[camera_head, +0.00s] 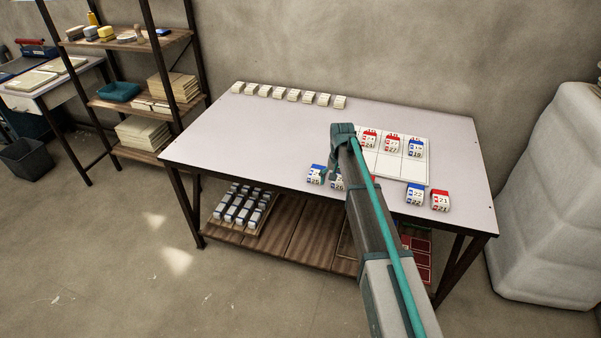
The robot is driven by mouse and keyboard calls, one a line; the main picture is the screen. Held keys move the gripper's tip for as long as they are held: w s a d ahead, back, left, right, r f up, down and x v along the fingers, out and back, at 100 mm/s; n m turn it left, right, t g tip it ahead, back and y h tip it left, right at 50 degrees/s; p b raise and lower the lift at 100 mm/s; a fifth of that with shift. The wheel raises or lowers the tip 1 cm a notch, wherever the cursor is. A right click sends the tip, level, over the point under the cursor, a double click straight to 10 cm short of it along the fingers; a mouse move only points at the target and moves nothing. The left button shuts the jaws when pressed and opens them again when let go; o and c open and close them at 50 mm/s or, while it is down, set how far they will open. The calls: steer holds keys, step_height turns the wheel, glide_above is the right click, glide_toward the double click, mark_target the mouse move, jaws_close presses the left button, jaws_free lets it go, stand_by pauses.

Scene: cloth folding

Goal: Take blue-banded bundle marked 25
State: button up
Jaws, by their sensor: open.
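A blue-banded bundle marked 25 (315,175) sits near the front edge of the white table, left of my arm. A second blue-banded bundle (337,183) stands just right of it, partly hidden by my arm, its number hard to read. My gripper (337,165) is at the end of the arm, above the table, pointing down behind and right of the bundle marked 25. It is open and apart from that bundle. Its fingertips are hard to make out.
A white board (388,168) holds two red-banded bundles and one blue. A blue bundle (415,194) and a red bundle (440,200) stand at the front right. Several pale blocks (293,95) line the back edge. The table's left part is clear.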

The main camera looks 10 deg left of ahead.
step_height(320, 180, up, 8)
glide_above(317, 171)
steer(key=f, duration=0.3)
steer(key=f+p, duration=0.1)
steer(key=f, duration=0.1)
steer(key=shift+w+a+f, duration=0.15)
steer(key=shift+a+f, duration=0.15)
steer(key=shift+a, duration=0.05)
steer(key=shift+d+f+p, duration=0.15)
steer(key=shift+f+p, duration=0.35)
steer(key=shift+f, duration=0.8)
steer(key=shift+d+f+p, duration=0.15)
steer(key=shift+f+p, duration=0.35)
steer(key=shift+f, duration=0.8)
steer(key=c, duration=1.2)
steer(key=shift+c, duration=0.3)
steer(key=shift+r, duration=0.15)
